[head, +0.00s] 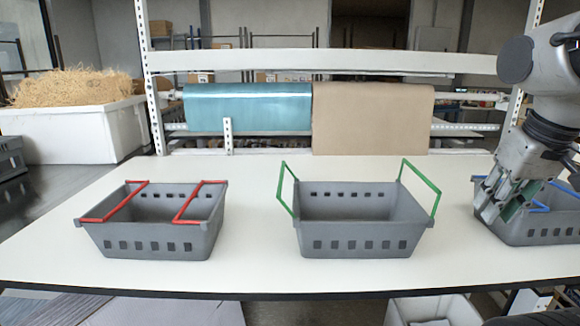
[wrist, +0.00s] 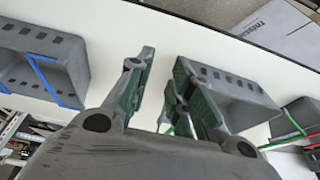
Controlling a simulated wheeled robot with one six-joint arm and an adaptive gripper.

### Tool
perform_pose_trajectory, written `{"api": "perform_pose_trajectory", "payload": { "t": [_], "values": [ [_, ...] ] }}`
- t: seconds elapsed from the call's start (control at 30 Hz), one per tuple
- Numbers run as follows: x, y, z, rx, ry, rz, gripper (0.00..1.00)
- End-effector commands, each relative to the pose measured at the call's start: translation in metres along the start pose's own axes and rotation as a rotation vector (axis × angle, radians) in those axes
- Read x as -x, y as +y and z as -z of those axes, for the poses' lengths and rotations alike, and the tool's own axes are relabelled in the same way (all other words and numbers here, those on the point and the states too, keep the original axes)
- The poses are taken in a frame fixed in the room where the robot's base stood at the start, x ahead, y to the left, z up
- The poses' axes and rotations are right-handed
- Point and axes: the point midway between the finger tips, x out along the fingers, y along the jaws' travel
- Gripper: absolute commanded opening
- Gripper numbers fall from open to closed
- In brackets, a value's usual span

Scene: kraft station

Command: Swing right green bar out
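The middle grey crate (head: 360,225) stands on the white table with two green bars. Its right green bar (head: 421,186) stands up from the right rim and leans outward; the left green bar (head: 286,188) also stands up and leans outward. My gripper (head: 488,204) is to the right of this bar, at the left end of the right-hand crate. In the wrist view my gripper (wrist: 164,58) is open with a gap between its fingers, and nothing is held. The middle crate (wrist: 240,92) shows behind the right finger, which partly hides the nearer green bar.
The right-hand grey crate (head: 530,230) has blue bars (head: 562,188) and is partly hidden by my gripper. The left grey crate (head: 155,235) has red bars (head: 200,200) lying across its top. Bare table lies between the crates.

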Motion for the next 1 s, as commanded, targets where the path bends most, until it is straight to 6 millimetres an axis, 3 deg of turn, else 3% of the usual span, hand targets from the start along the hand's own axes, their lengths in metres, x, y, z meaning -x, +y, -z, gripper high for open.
{"api": "perform_pose_trajectory", "payload": {
  "t": [0.1, 0.23, 0.4, 0.5, 0.53, 0.73, 0.87, 1.0],
  "values": [
    [-0.009, 0.005, -0.021, 0.004, 0.039, -0.006, 0.21],
    [-0.012, 0.006, -0.027, 0.007, 0.051, -0.008, 0.21],
    [-0.012, 0.006, -0.027, 0.007, 0.050, -0.007, 0.20],
    [-0.012, 0.006, -0.027, 0.007, 0.049, -0.007, 0.01],
    [-0.012, 0.006, -0.027, 0.007, 0.049, -0.007, 0.00],
    [-0.013, 0.009, -0.028, -0.010, 0.042, -0.013, 0.00],
    [-0.026, 0.020, -0.029, -0.061, -0.029, -0.030, 0.00],
    [-0.036, 0.035, -0.008, -0.166, -0.107, -0.021, 0.00]
  ]
}}
